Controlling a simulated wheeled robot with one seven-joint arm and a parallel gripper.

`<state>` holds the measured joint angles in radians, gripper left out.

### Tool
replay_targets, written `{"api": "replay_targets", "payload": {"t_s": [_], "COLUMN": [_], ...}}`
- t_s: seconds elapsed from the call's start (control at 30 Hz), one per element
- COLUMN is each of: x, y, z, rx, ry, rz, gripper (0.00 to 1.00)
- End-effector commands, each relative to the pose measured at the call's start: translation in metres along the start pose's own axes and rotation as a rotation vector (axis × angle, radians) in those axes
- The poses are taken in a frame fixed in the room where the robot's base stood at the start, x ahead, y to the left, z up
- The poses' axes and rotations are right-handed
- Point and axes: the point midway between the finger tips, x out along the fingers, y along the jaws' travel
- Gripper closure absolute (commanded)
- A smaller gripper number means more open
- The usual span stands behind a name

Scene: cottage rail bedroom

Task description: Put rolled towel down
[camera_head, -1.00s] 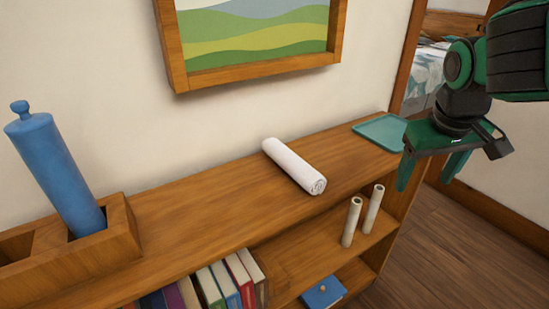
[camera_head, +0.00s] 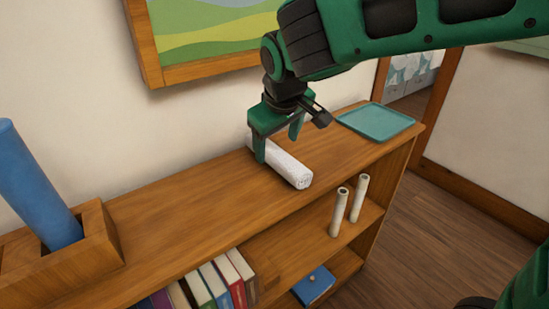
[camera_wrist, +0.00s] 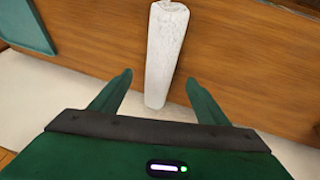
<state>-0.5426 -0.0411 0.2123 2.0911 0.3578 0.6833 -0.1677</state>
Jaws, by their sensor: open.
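The rolled towel (camera_head: 288,168) is white and lies on the wooden shelf top (camera_head: 180,215), its coiled end toward the shelf's front edge. My gripper (camera_head: 277,148) is above the towel's rear part, its green fingers apart on either side of it in the head view. In the wrist view my open gripper (camera_wrist: 150,85) points at the towel (camera_wrist: 166,45), whose near end shows in the gap between the fingertips. The fingers are not closed on it. In the head view my gripper hides part of the towel's back end.
A teal tray (camera_head: 376,121) lies on the shelf top to the right. A blue cylinder (camera_head: 35,185) stands in a wooden holder (camera_head: 75,262) at left. Two pale tubes (camera_head: 348,205) and several books (camera_head: 215,282) are on lower shelves. A framed picture (camera_head: 215,40) hangs behind.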

Motion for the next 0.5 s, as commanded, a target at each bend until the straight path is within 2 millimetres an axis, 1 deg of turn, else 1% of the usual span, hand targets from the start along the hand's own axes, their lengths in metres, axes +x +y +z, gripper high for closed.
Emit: {"api": "replay_targets", "payload": {"t_s": [0.3, 0.4, 0.5], "x": [0.040, 0.048, 0.051], "y": [-0.001, -0.001, -0.001], "z": [0.002, 0.002, 0.002], "rx": [0.001, 0.001, 0.001], "ry": [-0.004, -0.004, -0.001], "rz": [0.000, 0.000, 0.000], "gripper": [0.31, 0.31, 0.31]}}
